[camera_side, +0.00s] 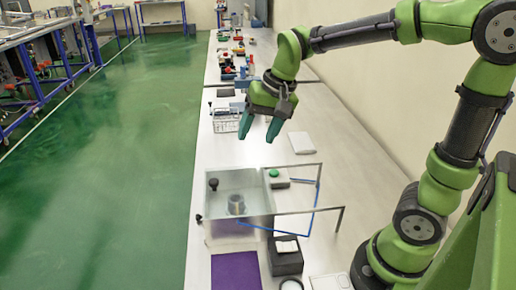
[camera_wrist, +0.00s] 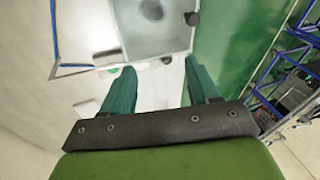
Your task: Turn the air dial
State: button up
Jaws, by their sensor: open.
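My gripper (camera_side: 259,130) hangs above the bench with its teal fingers apart and nothing between them. The wrist view shows the open gripper (camera_wrist: 158,82) too. A pale grey box (camera_side: 258,186) stands on the bench nearer the camera, apart from the fingers. A black knob (camera_side: 212,184) is at its left side, and another (camera_side: 199,218) is at its front left. A metal cylinder (camera_side: 236,204) stands in the box. I cannot tell which of these is the air dial.
A metal frame (camera_side: 300,212) and blue tube (camera_side: 316,198) run beside the box. A black box (camera_side: 286,262) and purple cloth (camera_side: 236,272) lie nearer the camera. A wire rack (camera_side: 226,124) is left of my gripper. The bench to the right is mostly clear.

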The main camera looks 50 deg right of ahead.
jog(key=w+d+f+m+g+h, duration=0.1)
jog(key=w+d+f+m+g, duration=0.1)
jog(key=w+m, duration=0.65)
jog(key=w+d+f+m+g, duration=0.1)
jog(key=w+f+m+g, duration=0.1)
jog(key=w+m, duration=0.65)
jog(key=f, duration=1.1)
jog(key=s+f, duration=0.1)
jog(key=f, duration=0.4)
jog(key=shift+f, duration=0.15)
jog(key=c, duration=1)
jog(key=shift+c, duration=0.2)
